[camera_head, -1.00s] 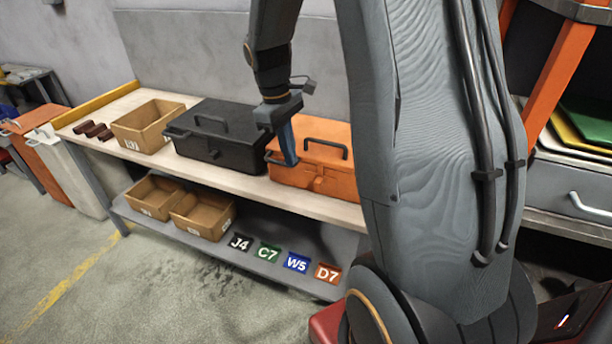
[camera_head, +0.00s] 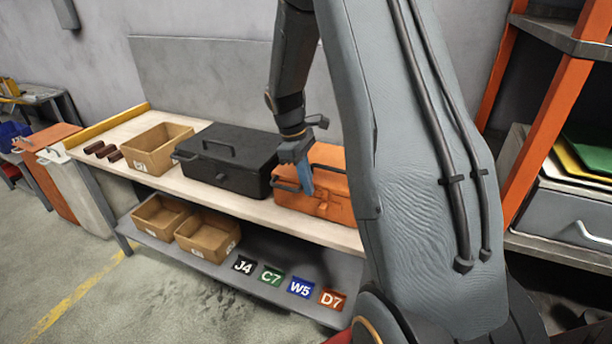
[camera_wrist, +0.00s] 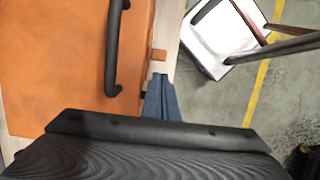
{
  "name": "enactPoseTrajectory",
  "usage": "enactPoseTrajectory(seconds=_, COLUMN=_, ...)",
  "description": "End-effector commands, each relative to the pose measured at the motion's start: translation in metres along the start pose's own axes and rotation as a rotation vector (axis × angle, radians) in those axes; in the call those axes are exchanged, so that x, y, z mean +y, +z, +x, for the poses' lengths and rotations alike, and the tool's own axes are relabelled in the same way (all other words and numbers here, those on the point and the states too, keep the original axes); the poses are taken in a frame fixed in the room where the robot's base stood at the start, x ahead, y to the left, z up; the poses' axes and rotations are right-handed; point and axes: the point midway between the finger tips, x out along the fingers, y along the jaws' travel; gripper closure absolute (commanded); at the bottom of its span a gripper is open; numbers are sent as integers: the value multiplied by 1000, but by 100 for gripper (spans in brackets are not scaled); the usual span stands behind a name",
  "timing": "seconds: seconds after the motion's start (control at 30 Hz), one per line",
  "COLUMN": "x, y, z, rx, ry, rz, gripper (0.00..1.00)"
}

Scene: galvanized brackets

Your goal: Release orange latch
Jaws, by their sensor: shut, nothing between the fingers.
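The orange toolbox (camera_head: 328,155) stands on the bench top, partly hidden behind my arm. In the wrist view the orange lid (camera_wrist: 55,70) fills the left, with a black handle (camera_wrist: 116,50) along it. A small orange latch tab (camera_wrist: 158,55) sticks out at the box's front edge. My gripper (camera_head: 306,188) is shut and empty, pointing down in front of the toolbox. In the wrist view its blue fingers (camera_wrist: 161,100) are beside the front edge, close to the tab in the picture. I cannot tell whether they touch it.
A black toolbox (camera_head: 228,148) stands just left of the orange one. An open cardboard bin (camera_head: 150,155) and brown pieces are farther left. The lower shelf (camera_head: 255,255) holds two bins and labelled plates. The floor in front is clear.

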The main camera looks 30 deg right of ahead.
Motion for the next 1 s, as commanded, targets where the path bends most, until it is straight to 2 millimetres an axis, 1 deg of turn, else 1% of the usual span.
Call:
enactPoseTrajectory(seconds=0.03, x=-2, y=2, z=9, rx=-3, ry=-4, rz=-1, gripper=100)
enactPoseTrajectory(seconds=0.2, x=-1, y=2, z=36, rx=-2, ry=-3, rz=0, gripper=100)
enactPoseTrajectory(seconds=0.4, x=0, y=1, z=52, rx=-1, ry=-2, rz=1, gripper=100)
enactPoseTrajectory(seconds=0.83, x=0, y=2, z=55, rx=1, ry=-1, rz=2, gripper=100)
enactPoseTrajectory(seconds=0.93, x=0, y=12, z=57, rx=0, ry=-2, rz=3, gripper=100)
enactPoseTrajectory(seconds=1.0, x=0, y=22, z=59, rx=-1, ry=-2, rz=4, gripper=100)
